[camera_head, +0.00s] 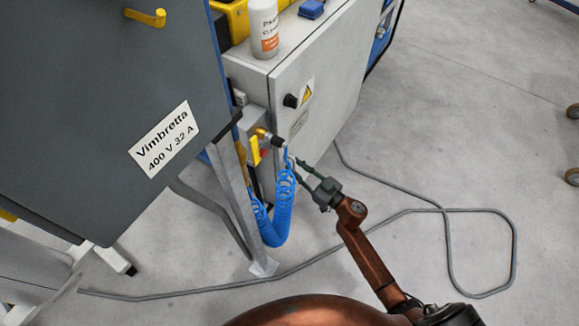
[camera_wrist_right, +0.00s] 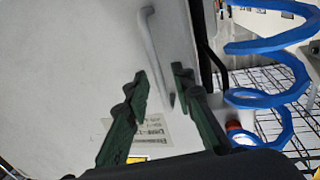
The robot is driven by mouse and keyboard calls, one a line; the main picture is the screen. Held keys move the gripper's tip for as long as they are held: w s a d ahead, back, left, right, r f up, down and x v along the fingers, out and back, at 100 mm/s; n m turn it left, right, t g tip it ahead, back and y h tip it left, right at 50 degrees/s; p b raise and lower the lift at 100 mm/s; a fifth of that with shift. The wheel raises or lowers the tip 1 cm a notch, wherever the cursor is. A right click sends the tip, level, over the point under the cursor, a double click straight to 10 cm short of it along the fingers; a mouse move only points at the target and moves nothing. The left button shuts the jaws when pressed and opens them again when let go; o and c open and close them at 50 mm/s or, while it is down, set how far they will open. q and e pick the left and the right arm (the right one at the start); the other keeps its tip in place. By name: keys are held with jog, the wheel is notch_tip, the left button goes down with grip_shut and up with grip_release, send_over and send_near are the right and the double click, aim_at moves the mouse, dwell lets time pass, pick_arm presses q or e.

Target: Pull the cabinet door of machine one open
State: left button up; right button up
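The light grey cabinet door (camera_head: 335,75) carries a yellow warning triangle and a black knob (camera_head: 290,101). It looks shut in the head view. In the right wrist view the pale door face (camera_wrist_right: 70,60) fills the left side, with a grey bar handle (camera_wrist_right: 150,42) on it. My right gripper (camera_head: 299,170) is low in front of the cabinet. In the right wrist view my right gripper (camera_wrist_right: 162,82) is open, and the handle's lower end shows between its fingertips. I cannot tell whether they touch it. My left gripper is not in view.
A coiled blue hose (camera_head: 282,208) hangs close to the left of my right gripper. A dark grey panel (camera_head: 100,90) labelled Vimbretta stands at left. A white bottle (camera_head: 264,28) stands on the cabinet top. A grey cable (camera_head: 408,212) loops across otherwise open floor at right.

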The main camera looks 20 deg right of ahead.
jog(key=shift+w+a, duration=0.2)
jog(key=shift+w, duration=0.25)
jog(key=shift+c, duration=0.2)
grip_shut()
jog(key=shift+a, duration=0.1)
